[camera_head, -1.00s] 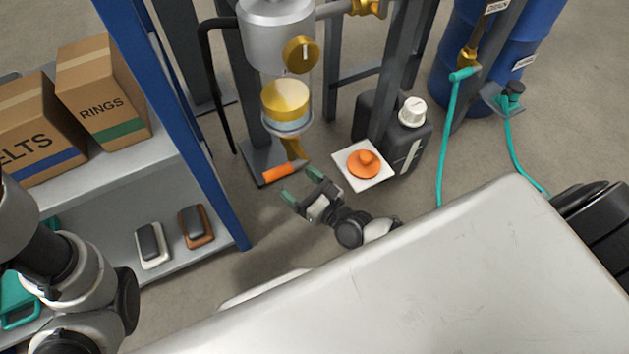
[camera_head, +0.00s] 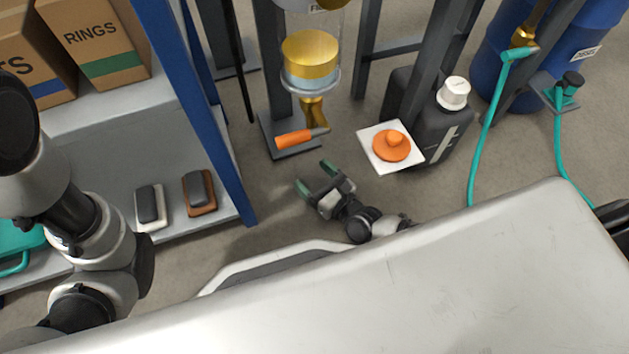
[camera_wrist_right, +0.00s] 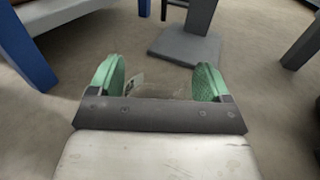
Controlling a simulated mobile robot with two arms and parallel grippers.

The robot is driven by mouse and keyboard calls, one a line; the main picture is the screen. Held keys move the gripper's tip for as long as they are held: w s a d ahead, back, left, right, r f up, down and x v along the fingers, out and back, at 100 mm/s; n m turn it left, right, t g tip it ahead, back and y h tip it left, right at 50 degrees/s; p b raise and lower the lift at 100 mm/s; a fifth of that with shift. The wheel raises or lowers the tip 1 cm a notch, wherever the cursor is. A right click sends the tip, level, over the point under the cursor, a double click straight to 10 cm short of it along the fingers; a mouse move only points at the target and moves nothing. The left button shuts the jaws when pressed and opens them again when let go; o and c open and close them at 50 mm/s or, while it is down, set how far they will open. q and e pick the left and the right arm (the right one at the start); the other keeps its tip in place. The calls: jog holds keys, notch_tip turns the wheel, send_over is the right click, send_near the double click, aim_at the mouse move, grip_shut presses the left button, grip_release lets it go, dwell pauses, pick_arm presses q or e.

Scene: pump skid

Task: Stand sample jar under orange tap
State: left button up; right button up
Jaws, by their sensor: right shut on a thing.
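The orange tap handle (camera_head: 295,139) sits on a brass tap (camera_head: 313,112) below a glass sight bowl (camera_head: 310,65) with amber liquid. My right gripper (camera_head: 316,177) is below and slightly right of the tap in the head view, with its green fingers apart. In the right wrist view, a faint, clear thing with a small pale label, seemingly the sample jar (camera_wrist_right: 134,83), lies between the green fingers (camera_wrist_right: 160,80). The jar is hard to make out in the head view. My left arm shows at the left; its gripper is out of view.
An orange lid-like piece (camera_head: 391,146) lies on a white square (camera_head: 372,133) beside a dark jug (camera_head: 440,125). A blue shelf post (camera_head: 205,110) stands left. A grey foot plate (camera_head: 270,128) is behind the tap. Teal hoses (camera_head: 482,130) hang at right.

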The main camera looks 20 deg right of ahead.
jog(key=shift+f, duration=0.1)
jog(key=o, duration=0.8)
jog(key=shift+f, duration=0.1)
jog(key=o, duration=0.3)
jog(key=shift+s+d+r, duration=0.1)
jog(key=shift+r, duration=0.1)
jog(key=p+v, duration=0.4)
jog(key=v, duration=0.6)
jog(key=shift+s+d+p, duration=0.15)
jog(key=shift+s+p, duration=0.1)
jog(key=shift+p, duration=0.1)
jog(key=shift+s+d, duration=0.2)
jog(key=shift+s, duration=0.4)
